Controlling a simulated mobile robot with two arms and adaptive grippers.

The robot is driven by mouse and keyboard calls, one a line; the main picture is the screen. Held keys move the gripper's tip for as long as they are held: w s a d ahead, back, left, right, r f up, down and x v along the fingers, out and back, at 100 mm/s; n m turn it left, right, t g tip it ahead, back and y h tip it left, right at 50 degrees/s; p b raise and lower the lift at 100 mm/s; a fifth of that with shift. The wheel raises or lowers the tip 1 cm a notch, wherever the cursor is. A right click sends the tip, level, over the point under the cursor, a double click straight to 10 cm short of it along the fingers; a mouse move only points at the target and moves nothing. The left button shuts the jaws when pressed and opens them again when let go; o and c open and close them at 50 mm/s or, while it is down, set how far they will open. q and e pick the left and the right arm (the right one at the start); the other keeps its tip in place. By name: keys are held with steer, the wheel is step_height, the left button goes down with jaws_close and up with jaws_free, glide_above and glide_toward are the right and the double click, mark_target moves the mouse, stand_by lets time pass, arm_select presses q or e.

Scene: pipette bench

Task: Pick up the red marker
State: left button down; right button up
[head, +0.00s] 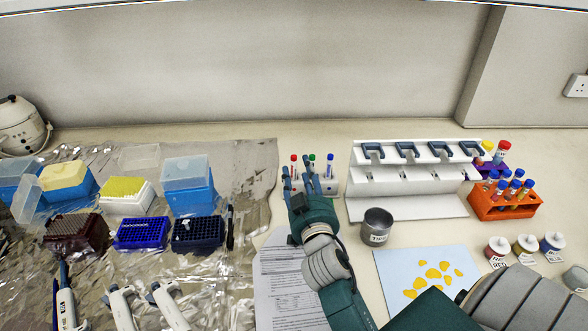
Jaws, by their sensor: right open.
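The red marker (294,164) stands upright with its red cap up, at the left of a small white holder (327,188) near the back of the bench. A green marker (312,159) and a blue marker (330,165) stand to its right. My right gripper (298,172) is open, its fingers pointing to the back, in front of the holder. In the picture one finger lies left of the red marker and the other right of it. The gripper hides the lower marker and part of the holder; I cannot tell whether they touch. My left gripper is not in view.
A white pipette stand (407,206) and a metal cup (377,226) are to the right. An orange tube rack (507,207) stands farther right. Tip boxes, including a blue one (188,190), and pipettes cover the foil (262,165) at left. A printed sheet (280,285) lies beside my arm.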

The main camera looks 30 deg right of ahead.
mark_target(296, 164)
steer(key=x, duration=0.2)
steer(key=p+x, duration=0.1)
steer(key=x, duration=0.2)
steer(key=shift+w+a+f+p, duration=0.1)
steer(key=shift+f+p, duration=0.15)
steer(key=shift+p, duration=0.05)
steer(key=shift+w+f, duration=0.1)
steer(key=shift+w, duration=0.1)
steer(key=shift+c, duration=1.2)
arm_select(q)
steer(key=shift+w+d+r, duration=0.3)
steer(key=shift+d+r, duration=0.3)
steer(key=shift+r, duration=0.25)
arm_select(e)
steer(key=c, duration=0.7)
